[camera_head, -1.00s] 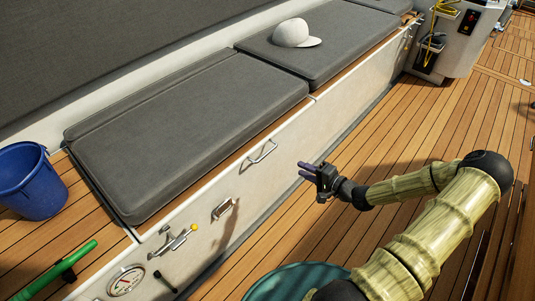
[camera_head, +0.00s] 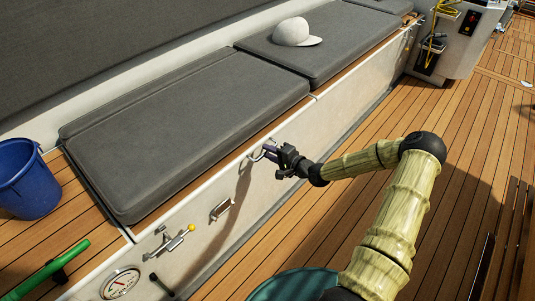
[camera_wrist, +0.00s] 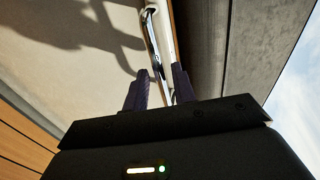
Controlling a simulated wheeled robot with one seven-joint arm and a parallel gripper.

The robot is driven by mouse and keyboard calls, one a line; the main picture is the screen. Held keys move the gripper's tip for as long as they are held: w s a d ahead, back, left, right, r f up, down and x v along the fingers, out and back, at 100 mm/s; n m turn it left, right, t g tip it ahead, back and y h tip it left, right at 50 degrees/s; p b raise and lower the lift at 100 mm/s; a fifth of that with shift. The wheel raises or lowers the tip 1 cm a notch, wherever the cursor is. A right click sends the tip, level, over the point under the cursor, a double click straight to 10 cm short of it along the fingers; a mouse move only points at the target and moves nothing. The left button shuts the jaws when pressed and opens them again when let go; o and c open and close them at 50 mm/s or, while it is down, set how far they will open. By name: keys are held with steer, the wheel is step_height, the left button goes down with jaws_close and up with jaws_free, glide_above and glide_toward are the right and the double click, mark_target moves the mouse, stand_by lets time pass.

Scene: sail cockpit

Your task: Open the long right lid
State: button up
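The long bench lid with a dark grey cushion (camera_head: 190,130) lies flat and closed on the white bench front. A metal bar handle (camera_head: 256,156) sits on the upper edge of the bench front, below the cushion. My gripper (camera_head: 270,152) is at this handle's right end. In the wrist view, the handle (camera_wrist: 152,35) runs down between the two dark fingers of my gripper (camera_wrist: 159,84). The fingers are apart, one on each side of the bar. I cannot tell whether either finger touches it.
A second cushion (camera_head: 335,40) with a white cap (camera_head: 294,32) lies farther along the bench. A latch (camera_head: 221,209), a yellow-tipped lever (camera_head: 183,236) and a gauge (camera_head: 121,283) are on the bench front. A blue bucket (camera_head: 26,183) stands at left. The wooden deck (camera_head: 330,215) beside the bench is largely clear.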

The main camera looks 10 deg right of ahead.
steer(key=shift+w+a+f, duration=0.1)
steer(key=shift+w+a, duration=0.3)
steer(key=shift+w, duration=0.15)
jaws_close()
